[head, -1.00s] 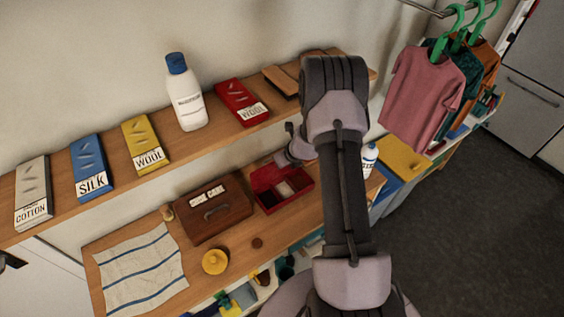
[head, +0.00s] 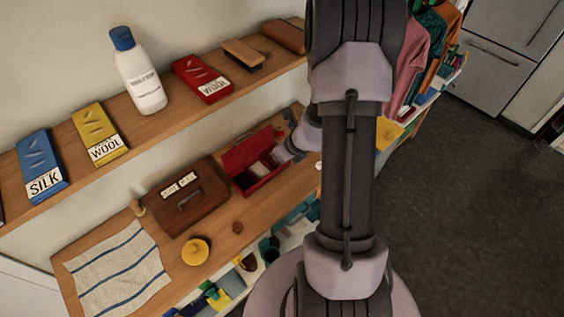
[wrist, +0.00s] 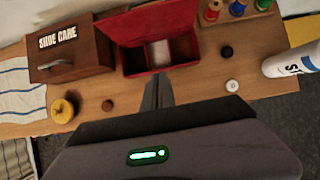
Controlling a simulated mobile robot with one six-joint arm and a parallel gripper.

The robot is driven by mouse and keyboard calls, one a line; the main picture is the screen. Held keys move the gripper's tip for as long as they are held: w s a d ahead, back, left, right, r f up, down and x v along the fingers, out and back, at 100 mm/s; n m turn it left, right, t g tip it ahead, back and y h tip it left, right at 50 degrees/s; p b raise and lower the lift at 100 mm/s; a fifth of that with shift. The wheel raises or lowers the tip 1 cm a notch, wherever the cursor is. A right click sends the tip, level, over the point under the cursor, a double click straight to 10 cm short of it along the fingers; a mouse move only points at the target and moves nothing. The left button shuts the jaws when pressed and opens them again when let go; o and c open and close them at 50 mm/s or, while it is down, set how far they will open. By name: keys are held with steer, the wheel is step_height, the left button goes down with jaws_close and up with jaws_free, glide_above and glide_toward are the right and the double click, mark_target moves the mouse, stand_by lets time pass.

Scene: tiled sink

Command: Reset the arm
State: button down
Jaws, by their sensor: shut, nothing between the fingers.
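My arm rises through the middle of the head view, with part of its wrist showing just right of the open red box (head: 262,185); the fingertips are hidden there. In the wrist view my gripper (wrist: 157,88) has its fingers together, holding nothing. It is over the wooden worktop, just in front of the red box (wrist: 135,64). The box has its lid up and several compartments. I cannot tell whether the fingertips touch anything.
A brown shoe care box (head: 187,197), a striped cloth (head: 118,270) and a yellow round object (head: 195,251) lie to the left. A shelf above holds a white bottle (head: 140,80) and boxes. A bottle (wrist: 290,62) and spools (wrist: 238,8) stand right. Dark floor (head: 480,200) is clear.

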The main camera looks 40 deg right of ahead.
steer(key=s+a+r+n+y+b, duration=0.15)
steer(key=a+r+n+b, duration=0.25)
steer(key=a+n+b, duration=0.45)
steer(key=a+r+n+y+b, duration=0.35)
steer(key=a+n+b, duration=0.25)
steer(key=a+n, duration=0.6)
steer(key=s+a+n+h+b, duration=0.1)
steer(key=s+a+n+b, duration=0.1)
steer(key=s+n, duration=0.3)
steer(key=s+a+f+n+h+b, duration=0.1)
steer(key=s+n+b, duration=0.4)
steer(key=s, duration=0.5)
steer(key=a+h, duration=0.1)
steer(key=a, duration=0.1)
steer(key=shift+s+a+f+n, duration=0.15)
steer(key=shift+a+f+n, duration=0.15)
steer(key=shift+n, duration=0.05)
